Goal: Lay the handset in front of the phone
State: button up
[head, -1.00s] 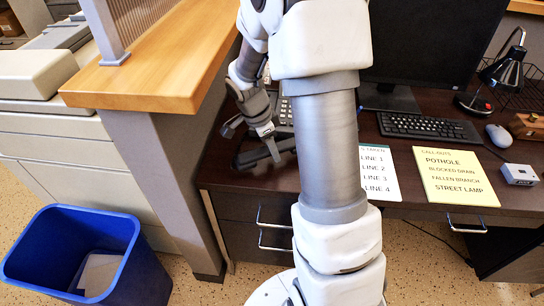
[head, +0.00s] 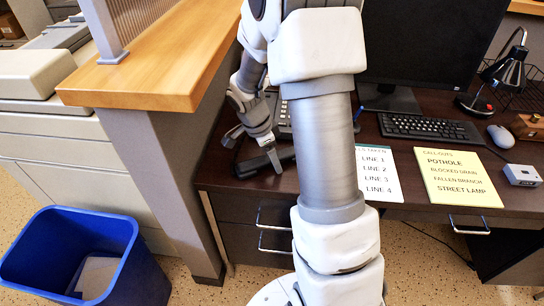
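The dark handset (head: 250,167) lies on the desk near its front left edge, in front of the phone. The phone (head: 283,118) is partly hidden behind my arm; some of its keys show. My gripper (head: 253,147) is over the handset, pointing down. Its two fingers look spread apart, one at the left and one at the right near the handset. I cannot tell whether a finger touches the handset. The handset's right end is partly hidden by my gripper and arm.
A lines sheet (head: 378,176) and a yellow call-outs sheet (head: 457,178) lie right of my arm. Behind them are a keyboard (head: 430,128), monitor (head: 430,50), mouse (head: 500,136) and lamp (head: 505,72). A wooden-topped partition (head: 165,60) borders the desk's left. A blue bin (head: 75,250) stands on the floor.

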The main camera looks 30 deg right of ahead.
aim_at(261, 160)
jog(key=p+v, duration=0.3)
jog(key=v, duration=0.9)
jog(key=shift+r, duration=0.2)
jog(key=shift+s, duration=0.1)
